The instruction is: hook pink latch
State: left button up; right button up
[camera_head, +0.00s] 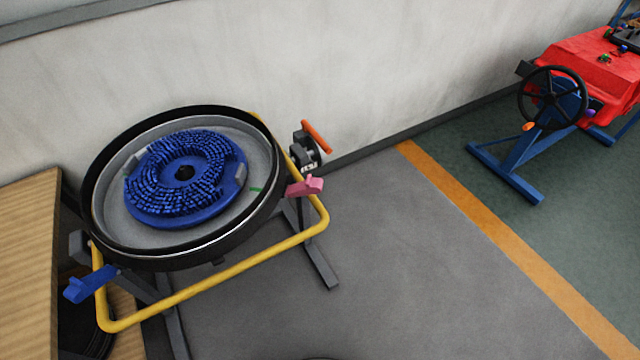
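A pink latch (306,187) sits on the right side of the round black-rimmed tank (100,232), beside the yellow tube frame (220,275). Its tip points right and slightly up; whether it is hooked cannot be told at this size. A blue latch (88,287) sits at the tank's lower left. A blue round scrubber brush (190,178) lies inside the grey tank. Neither of my grippers shows in the head view.
An orange-handled valve (317,138) stands behind the pink latch near the wall. A wooden surface (28,265) is at the left. Grey floor (420,270) right of the tank is clear. A red machine with a black wheel (552,97) stands at the far right.

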aim_at(313, 185)
jog(key=z, duration=1.3)
jog(key=i, duration=3.6)
jog(key=u, duration=4.8)
jog(key=i, duration=0.5)
jog(key=z, duration=0.1)
